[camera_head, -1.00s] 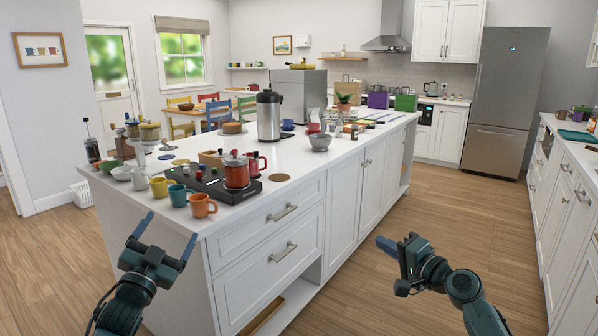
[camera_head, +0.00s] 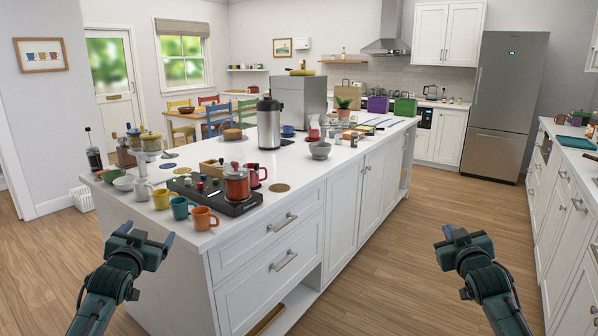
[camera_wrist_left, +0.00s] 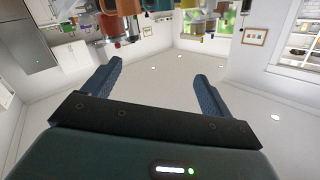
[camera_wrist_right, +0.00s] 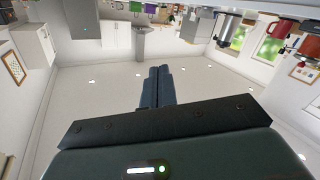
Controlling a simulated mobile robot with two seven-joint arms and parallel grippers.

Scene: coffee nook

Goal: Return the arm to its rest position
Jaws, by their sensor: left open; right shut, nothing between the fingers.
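My left gripper (camera_head: 147,232) is in front of the near left end of the white island, below the countertop level in the head view. Its two fingers stand apart and empty in the left wrist view (camera_wrist_left: 155,85). My right gripper (camera_head: 446,235) is over open floor to the right of the island. Its fingers are together with nothing between them in the right wrist view (camera_wrist_right: 158,85). Neither gripper touches anything that I can see.
The island countertop (camera_head: 285,165) holds mugs, a red pot (camera_head: 237,183) on a black hot plate (camera_head: 215,197) and a steel dispenser (camera_head: 269,122). A white counter (camera_head: 567,175) runs along the right. Wood floor (camera_head: 400,270) between them is clear.

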